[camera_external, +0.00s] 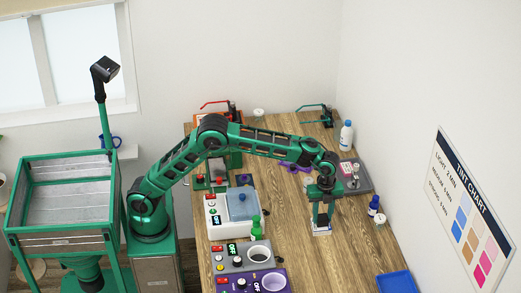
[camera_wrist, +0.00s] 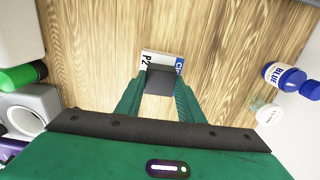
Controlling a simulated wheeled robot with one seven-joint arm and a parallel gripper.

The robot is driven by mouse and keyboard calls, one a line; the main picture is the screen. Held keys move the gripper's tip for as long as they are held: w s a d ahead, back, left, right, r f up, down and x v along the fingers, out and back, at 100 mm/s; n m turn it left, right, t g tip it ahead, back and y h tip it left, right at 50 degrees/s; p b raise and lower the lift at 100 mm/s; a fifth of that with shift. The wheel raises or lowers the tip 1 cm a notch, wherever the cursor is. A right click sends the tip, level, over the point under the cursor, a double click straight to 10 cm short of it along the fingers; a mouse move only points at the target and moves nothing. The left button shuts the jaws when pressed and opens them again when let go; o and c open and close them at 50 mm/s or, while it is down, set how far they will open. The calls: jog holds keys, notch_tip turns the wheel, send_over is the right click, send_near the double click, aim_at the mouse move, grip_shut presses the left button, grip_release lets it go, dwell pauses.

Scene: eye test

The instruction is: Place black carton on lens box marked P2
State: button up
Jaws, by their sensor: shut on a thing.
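My gripper (camera_wrist: 160,88) is shut on the black carton (camera_wrist: 160,77), which shows as a dark block between the green fingertips in the wrist view. The white lens box marked P2 (camera_wrist: 147,60) lies on the table just beyond the carton, partly hidden by it. A blue label shows on the box's right part. In the external view my gripper (camera_external: 322,212) points down over the small white box (camera_external: 321,229). The carton is hard to make out there. I cannot tell whether the carton touches the box.
A blue-capped bottle (camera_wrist: 284,76) and a small white-lidded jar (camera_wrist: 268,113) stand to the right in the wrist view. A green bottle (camera_wrist: 22,77) is at left. Machines, including a purple one (camera_external: 258,281), line the table's left side. A blue tray (camera_external: 398,282) lies at front right.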

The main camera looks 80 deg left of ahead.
aim_at(322, 217)
jog(key=o, duration=1)
jog(key=shift+f, duration=0.1)
notch_tip(322, 217, up, 12)
jog(key=shift+r, duration=0.15)
dwell(0.4)
